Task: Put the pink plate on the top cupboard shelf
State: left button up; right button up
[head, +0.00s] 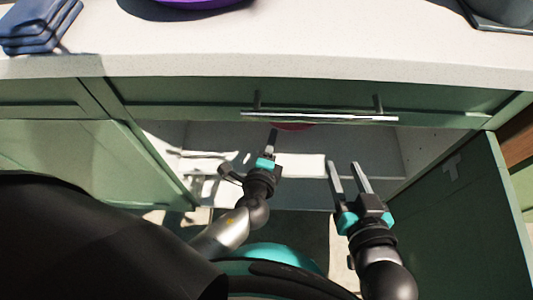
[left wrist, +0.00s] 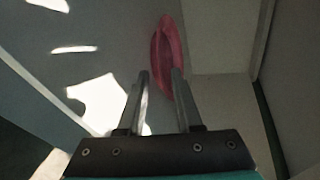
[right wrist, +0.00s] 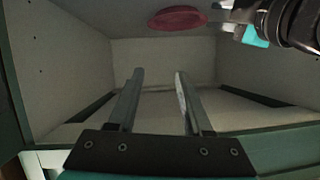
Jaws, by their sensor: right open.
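The pink plate (left wrist: 165,45) shows nearly edge-on in the left wrist view, with its near rim between the fingers of my left gripper (left wrist: 160,78). In the head view the plate (head: 293,127) is mostly hidden behind the drawer front, just beyond my left gripper (head: 272,140) inside the cupboard. The right wrist view shows the plate (right wrist: 178,18) at the top, beside the left gripper. My right gripper (head: 349,168) is open and empty at the cupboard's mouth. The cupboard shelf (head: 305,164) is partly sunlit; I cannot tell its level.
The green drawer front (head: 200,93) and white countertop (head: 290,45) overhang the opening. An open green door (head: 462,200) stands at the right, and another green panel (head: 70,150) at the left. Blue folded cloths (head: 35,25) and a purple item (head: 190,4) lie on the counter.

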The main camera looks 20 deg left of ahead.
pick_arm(q)
jog(key=p+v, duration=0.1)
jog(key=v, duration=0.5)
jog(key=shift+w, duration=0.1)
jog(key=n, duration=0.1)
jog(key=a+n, duration=0.1)
jog(key=n+g, duration=0.1)
jog(key=shift+s+a+r+y, duration=0.25)
jog(key=shift+s+r+y, duration=0.05)
jog(key=shift+s, duration=0.05)
jog(key=n, duration=0.2)
jog(key=a+n+g, duration=0.1)
jog(key=shift+s+r+n, duration=0.35)
jog(key=shift+n, duration=0.05)
jog(key=s+d+r+n+g+h, duration=0.1)
jog(key=d+r+n+h, duration=0.3)
jog(key=r+n, duration=0.4)
jog(key=shift+s+n+g+h, duration=0.3)
jog(key=shift+s+n+h, duration=0.2)
jog(key=shift+s+h, duration=0.3)
pick_arm(e)
jog(key=shift+s+d+f+g+h, duration=0.15)
jog(key=shift+d+f+g+h, duration=0.15)
jog(key=shift+d+g, duration=0.25)
jog(key=shift+s+d+f+g+h, duration=0.1)
jog(key=shift+d+f+g+h, duration=0.1)
jog(key=shift+d+g+h, duration=0.3)
pick_arm(q)
jog(key=shift+d, duration=0.1)
